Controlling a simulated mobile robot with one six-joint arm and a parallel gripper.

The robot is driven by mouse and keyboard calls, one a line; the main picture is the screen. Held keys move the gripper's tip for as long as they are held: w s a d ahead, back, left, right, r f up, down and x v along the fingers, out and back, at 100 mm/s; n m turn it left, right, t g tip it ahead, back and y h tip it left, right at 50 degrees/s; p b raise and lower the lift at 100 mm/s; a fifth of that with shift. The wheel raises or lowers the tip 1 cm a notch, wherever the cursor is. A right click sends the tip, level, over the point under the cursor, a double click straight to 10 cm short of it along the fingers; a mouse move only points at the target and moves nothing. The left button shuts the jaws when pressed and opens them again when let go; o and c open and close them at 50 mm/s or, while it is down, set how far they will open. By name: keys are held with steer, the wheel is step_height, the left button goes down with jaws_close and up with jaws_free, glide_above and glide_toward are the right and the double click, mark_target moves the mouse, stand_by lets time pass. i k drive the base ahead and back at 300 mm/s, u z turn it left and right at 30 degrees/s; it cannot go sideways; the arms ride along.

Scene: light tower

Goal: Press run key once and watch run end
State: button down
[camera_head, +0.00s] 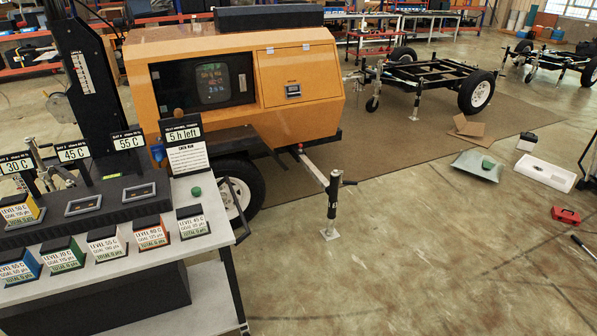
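A small green button-like piece (196,191) sits on the grey cart top, below a white card; it may be the run key, but no label on it is readable. A black sign (181,132) above the card reads "5 h left". Temperature signs read 30 C (15,165), 45 C (73,153) and 55 C (128,141) along a black stepped unit with small dark windows (83,205). Several colored level blocks (152,233) with black tops stand along the cart's front. My gripper is not in view.
The orange light tower trailer (290,60) stands behind the cart (150,260), its jack post (332,205) to the right. Bare trailer frames (430,75) stand farther back. The center-front floor is clear.

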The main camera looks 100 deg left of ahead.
mark_target(196, 192)
steer(key=z, duration=0.85)
steer(key=k, duration=0.15)
steer(key=u, duration=2.9)
steer(key=k, duration=0.2)
steer(key=u, duration=2.2)
steer(key=k, duration=0.3)
steer(key=u, duration=1.05)
